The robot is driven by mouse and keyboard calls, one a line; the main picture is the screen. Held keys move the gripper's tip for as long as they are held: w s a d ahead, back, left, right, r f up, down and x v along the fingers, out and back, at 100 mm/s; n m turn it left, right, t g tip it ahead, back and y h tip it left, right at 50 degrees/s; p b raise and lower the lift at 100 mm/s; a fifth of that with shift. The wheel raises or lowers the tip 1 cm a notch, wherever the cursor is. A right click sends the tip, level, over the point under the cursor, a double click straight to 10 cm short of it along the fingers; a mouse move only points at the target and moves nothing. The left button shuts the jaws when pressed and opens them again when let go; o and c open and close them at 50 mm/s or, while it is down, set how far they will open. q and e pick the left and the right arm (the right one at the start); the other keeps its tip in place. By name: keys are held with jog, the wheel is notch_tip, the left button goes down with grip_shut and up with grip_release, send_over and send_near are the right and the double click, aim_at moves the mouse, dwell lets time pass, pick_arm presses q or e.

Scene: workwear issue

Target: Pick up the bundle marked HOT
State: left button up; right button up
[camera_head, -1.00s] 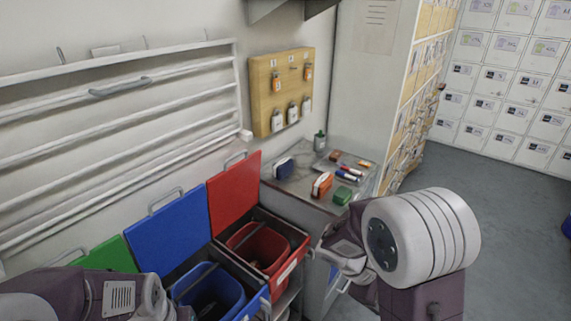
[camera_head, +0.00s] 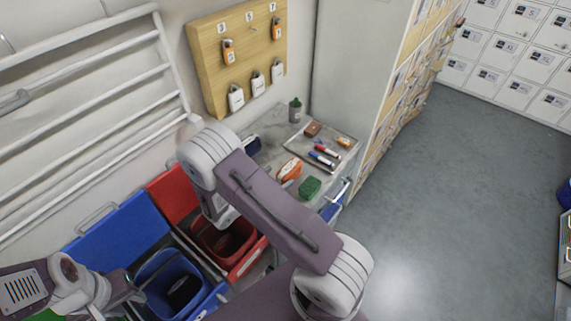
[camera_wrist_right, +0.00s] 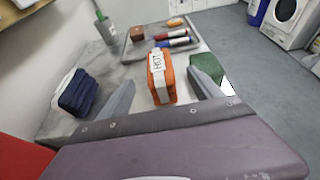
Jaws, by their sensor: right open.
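The bundle marked HOT (camera_wrist_right: 158,68) is orange with a white band and stands on the grey counter, its label facing my right wrist camera. It also shows in the head view (camera_head: 289,170), just right of my right arm. My right gripper (camera_wrist_right: 162,76) is open, with one finger either side of the bundle in the right wrist view; whether they touch it is unclear. In the head view my right arm hides that gripper. My left gripper (camera_head: 120,290) is at the lower left, over the bins; its jaws are not clear.
A dark blue bundle (camera_wrist_right: 78,92) stands left of the HOT one and a green bundle (camera_wrist_right: 207,68) right of it. Behind are a tray (camera_head: 345,150) with markers and a bottle (camera_head: 295,110). Red (camera_head: 262,250) and blue (camera_head: 204,305) bins stand left of the counter.

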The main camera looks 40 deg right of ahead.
aim_at(283, 174)
jog(key=shift+s+a+r, duration=0.2)
jog(key=shift+a+r, duration=0.1)
jog(key=shift+a, duration=0.1)
jog(key=shift+d, duration=0.2)
jog(key=p+x, duration=0.1)
jog(key=x, duration=0.4)
jog(key=shift+w+a+f, duration=0.1)
jog(key=shift+w+a, duration=0.05)
jog(key=shift+p, duration=0.3)
jog(key=x, duration=0.2)
jog(key=p+x, duration=0.1)
jog(key=x, duration=0.2)
jog(key=shift+a+f, duration=0.15)
jog(key=shift+f, duration=0.15)
jog(key=shift+a+r, duration=0.1)
jog(key=shift+a, duration=0.1)
jog(key=c, duration=1.5)
pick_arm(q)
notch_tip(283, 174, up, 3)
jog(key=shift+r, duration=0.1)
pick_arm(e)
jog(key=shift+d, duration=0.1)
jog(key=shift+c, duration=0.5)
